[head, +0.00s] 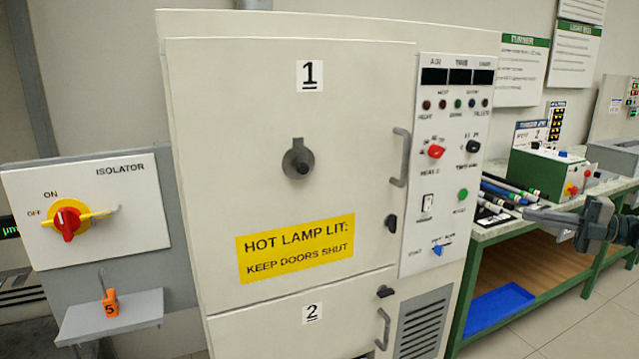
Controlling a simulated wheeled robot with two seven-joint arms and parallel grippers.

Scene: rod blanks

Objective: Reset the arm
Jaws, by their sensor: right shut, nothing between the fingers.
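My right arm comes in from the right edge, and its grey gripper (540,214) is shut and empty. It points left, in front of the green-framed bench (511,228) and to the right of the cabinet's control panel. It appears apart from everything, though its depth is hard to judge. My left gripper is not in view. The white cabinet (230,120) fills the middle, with upper door 1 and lower door 2 (260,330) both looking shut.
Several dark rods (508,190) and a green box (545,175) lie on the bench. A blue tray (498,308) sits below.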

